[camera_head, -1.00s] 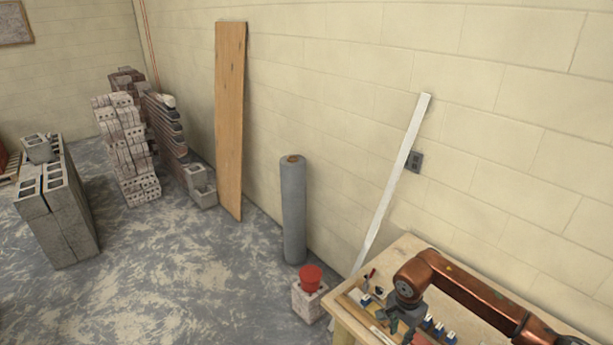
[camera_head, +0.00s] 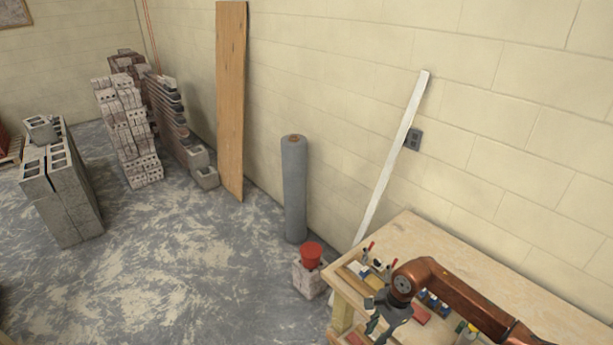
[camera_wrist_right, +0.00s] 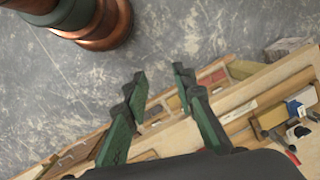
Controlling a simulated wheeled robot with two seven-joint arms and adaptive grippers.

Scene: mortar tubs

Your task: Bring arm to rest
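My right arm, copper coloured, reaches in from the lower right of the head view, over the wooden workbench (camera_head: 440,255). Its gripper (camera_head: 378,325) hangs near the bench's front left edge. In the right wrist view the two green fingers of the right gripper (camera_wrist_right: 160,85) stand apart with nothing between them. Below them are the bench edge and the floor. My left gripper does not show in the head view.
The bench holds clamps with red handles (camera_head: 369,247), blue-and-white items and a red block (camera_head: 421,317). A red bucket (camera_head: 311,254) stands on a block beside the bench. A grey roll (camera_head: 293,190), plank (camera_head: 230,100) and white strip (camera_head: 393,160) lean or stand by the wall.

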